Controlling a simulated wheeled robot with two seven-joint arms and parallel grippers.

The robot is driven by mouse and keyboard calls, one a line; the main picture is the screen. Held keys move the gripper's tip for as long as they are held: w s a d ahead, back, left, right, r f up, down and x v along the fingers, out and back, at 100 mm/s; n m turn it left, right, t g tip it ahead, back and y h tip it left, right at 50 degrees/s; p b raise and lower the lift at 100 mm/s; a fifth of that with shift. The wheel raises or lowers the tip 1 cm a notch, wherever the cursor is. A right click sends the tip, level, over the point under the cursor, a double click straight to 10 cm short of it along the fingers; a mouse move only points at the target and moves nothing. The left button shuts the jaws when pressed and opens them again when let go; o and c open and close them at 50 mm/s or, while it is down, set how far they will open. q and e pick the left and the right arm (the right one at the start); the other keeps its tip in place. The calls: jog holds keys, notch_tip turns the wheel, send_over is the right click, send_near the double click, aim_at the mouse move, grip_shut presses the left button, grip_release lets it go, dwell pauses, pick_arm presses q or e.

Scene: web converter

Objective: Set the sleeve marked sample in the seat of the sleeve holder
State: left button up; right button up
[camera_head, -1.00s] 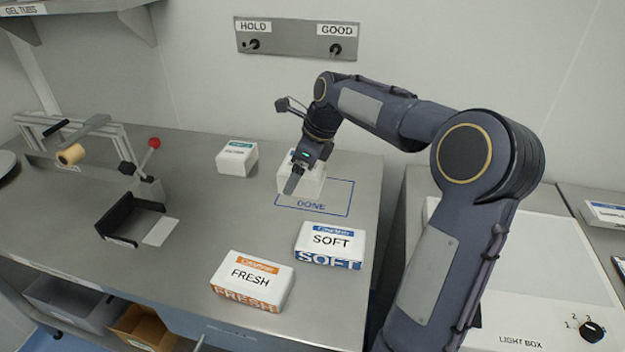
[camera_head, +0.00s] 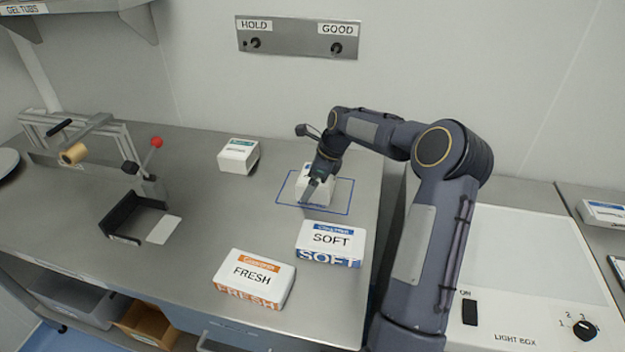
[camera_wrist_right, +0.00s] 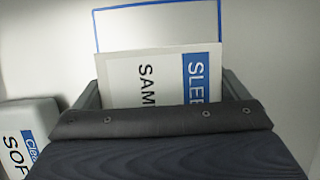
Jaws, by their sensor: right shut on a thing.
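The sleeve marked SAM, its label partly hidden, is a white box with a blue band (camera_wrist_right: 160,78) in the right wrist view. In the head view the white sleeve (camera_head: 318,193) is over the blue outlined area on the bench. I cannot tell whether it touches the bench. My right gripper (camera_head: 311,190) is shut on it, with a finger on either side in the wrist view. A black open bracket (camera_head: 122,224) at the left, beside a red-knobbed lever, looks like the sleeve holder; its seat is empty. My left gripper is not in view.
Boxes marked FRESH (camera_head: 252,279) and SOFT (camera_head: 331,241) stand at the front. Another white box (camera_head: 238,156) stands behind. A white card (camera_head: 164,229) lies beside the bracket. The red-knobbed lever (camera_head: 155,145) stands up behind it. The middle of the bench is clear.

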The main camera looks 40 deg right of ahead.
jog(key=shift+f, duration=0.1)
jog(key=o, duration=0.6)
